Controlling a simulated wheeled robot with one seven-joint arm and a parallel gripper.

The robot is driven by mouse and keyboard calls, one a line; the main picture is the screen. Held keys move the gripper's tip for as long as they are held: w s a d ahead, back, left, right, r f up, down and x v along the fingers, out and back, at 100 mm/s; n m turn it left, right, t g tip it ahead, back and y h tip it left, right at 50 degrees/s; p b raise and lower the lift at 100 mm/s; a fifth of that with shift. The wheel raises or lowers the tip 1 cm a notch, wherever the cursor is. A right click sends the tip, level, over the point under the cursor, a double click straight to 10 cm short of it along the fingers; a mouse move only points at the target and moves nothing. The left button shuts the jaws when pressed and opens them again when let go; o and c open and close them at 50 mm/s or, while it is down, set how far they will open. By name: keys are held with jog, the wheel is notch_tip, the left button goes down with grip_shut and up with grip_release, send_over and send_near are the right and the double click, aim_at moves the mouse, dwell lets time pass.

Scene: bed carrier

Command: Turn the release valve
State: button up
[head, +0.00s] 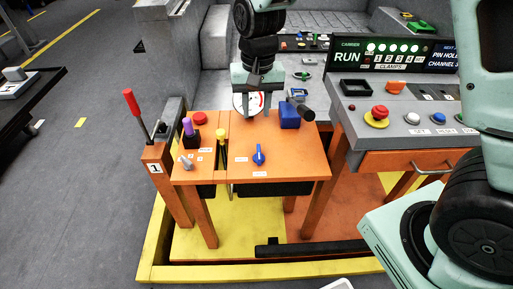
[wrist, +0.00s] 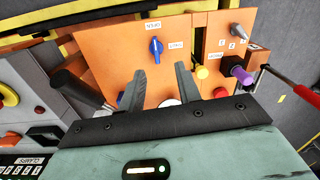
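A blue valve handle (head: 259,154) stands on the orange table top (head: 290,165), with small labels beside it. It also shows in the wrist view (wrist: 155,46), beyond my fingertips, its pointer along the line of the arm. I take it for the release valve; the labels are too small to be sure. My gripper (head: 256,112) hangs over the back part of the table, behind the handle and apart from it. In the wrist view my gripper (wrist: 160,70) has its two fingers spread with nothing between them.
A white round gauge (head: 240,103) sits at the table's back, partly hidden by my gripper. A blue block (head: 289,115) with a black handle is right of it. Yellow (head: 221,135) and purple (head: 187,127) knobs and a red lever (head: 131,103) stand left. A grey console (head: 400,120) borders the right.

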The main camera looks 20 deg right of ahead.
aim_at(259, 151)
jog(key=shift+m, duration=0.6)
jog(key=w+f, duration=0.1)
jog(key=f, duration=0.5)
jog(key=w+d+f, duration=0.1)
jog(key=f, duration=0.5)
jog(key=w+d+f, duration=0.1)
jog(key=f, duration=0.6)
grip_shut()
